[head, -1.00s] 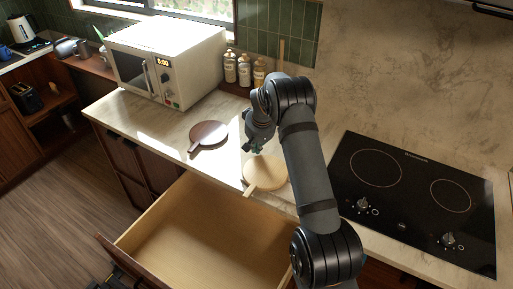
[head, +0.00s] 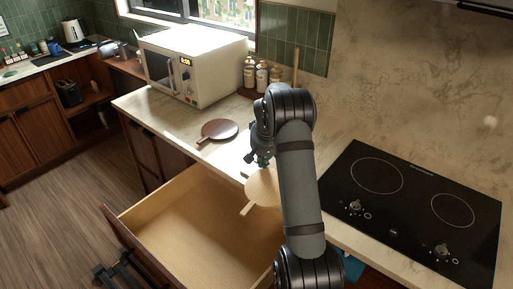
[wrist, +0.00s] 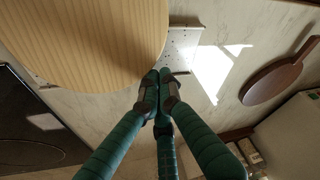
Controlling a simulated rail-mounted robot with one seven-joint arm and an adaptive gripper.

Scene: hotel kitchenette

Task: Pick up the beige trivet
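The beige trivet (head: 263,188) is a round pale wood board with a short handle pointing toward the open drawer. In the head view it overlaps the counter's front edge and the drawer's rear right. My gripper (head: 262,160) is at its far edge. In the wrist view the trivet (wrist: 85,40) fills the upper left, close to the camera. The tips of my gripper (wrist: 160,77) are close together at its rim and appear shut on it. The exact contact is partly hidden.
An open, empty drawer (head: 190,225) lies in front of the counter. A dark brown trivet (head: 219,130) lies on the counter to the left. A microwave (head: 205,65) and bottles (head: 262,77) stand behind. The cooktop (head: 410,200) is at the right.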

